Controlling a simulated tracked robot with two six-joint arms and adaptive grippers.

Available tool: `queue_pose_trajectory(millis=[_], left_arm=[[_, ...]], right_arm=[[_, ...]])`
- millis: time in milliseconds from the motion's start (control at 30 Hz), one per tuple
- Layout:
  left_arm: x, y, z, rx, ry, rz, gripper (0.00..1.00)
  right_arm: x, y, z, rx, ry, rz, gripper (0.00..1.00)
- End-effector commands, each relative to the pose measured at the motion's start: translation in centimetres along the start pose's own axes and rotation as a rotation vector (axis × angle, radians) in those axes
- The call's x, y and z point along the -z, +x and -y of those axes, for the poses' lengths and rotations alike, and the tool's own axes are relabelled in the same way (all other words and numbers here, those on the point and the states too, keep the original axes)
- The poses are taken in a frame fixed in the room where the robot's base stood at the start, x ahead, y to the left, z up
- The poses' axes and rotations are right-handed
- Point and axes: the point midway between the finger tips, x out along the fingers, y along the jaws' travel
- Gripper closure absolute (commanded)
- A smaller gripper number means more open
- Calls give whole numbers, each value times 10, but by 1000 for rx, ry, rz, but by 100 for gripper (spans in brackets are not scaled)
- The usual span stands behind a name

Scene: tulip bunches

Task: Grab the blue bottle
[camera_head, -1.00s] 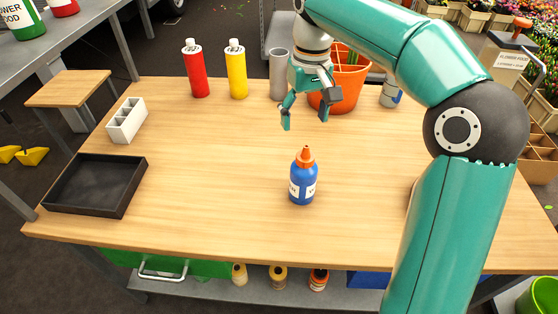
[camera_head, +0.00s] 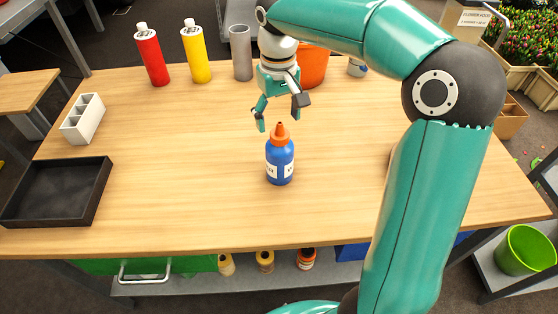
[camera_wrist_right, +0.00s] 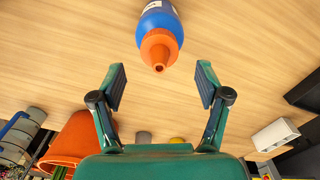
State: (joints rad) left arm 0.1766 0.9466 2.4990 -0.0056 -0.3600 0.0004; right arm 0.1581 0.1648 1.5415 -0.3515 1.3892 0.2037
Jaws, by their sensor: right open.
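The blue bottle (camera_head: 279,165) with an orange nozzle cap and a white label stands upright on the wooden table (camera_head: 200,215), near its middle. My right gripper (camera_head: 280,118) is open and empty, pointing down just behind and above the bottle in the head view. In the right wrist view the bottle (camera_wrist_right: 158,20) lies ahead of the open fingers (camera_wrist_right: 160,82), its orange tip pointing toward the gap between them. The fingers do not touch it. My left gripper is not in view.
A red bottle (camera_head: 151,57), a yellow bottle (camera_head: 196,54), a grey cylinder (camera_head: 240,54) and an orange pot (camera_head: 314,68) stand along the back. A white divided holder (camera_head: 83,121) and a black tray (camera_head: 55,192) are at the left. The table around the blue bottle is clear.

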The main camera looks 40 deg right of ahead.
Motion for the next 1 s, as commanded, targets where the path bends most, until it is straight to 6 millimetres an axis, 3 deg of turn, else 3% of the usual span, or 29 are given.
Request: queue_pose_trajectory(millis=[400,667,1000], left_arm=[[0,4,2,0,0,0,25],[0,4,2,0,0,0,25],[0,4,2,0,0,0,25]], right_arm=[[-4,48,0,0,1,1,24],[-4,51,0,0,0,0,24],[-4,51,0,0,0,0,79]])
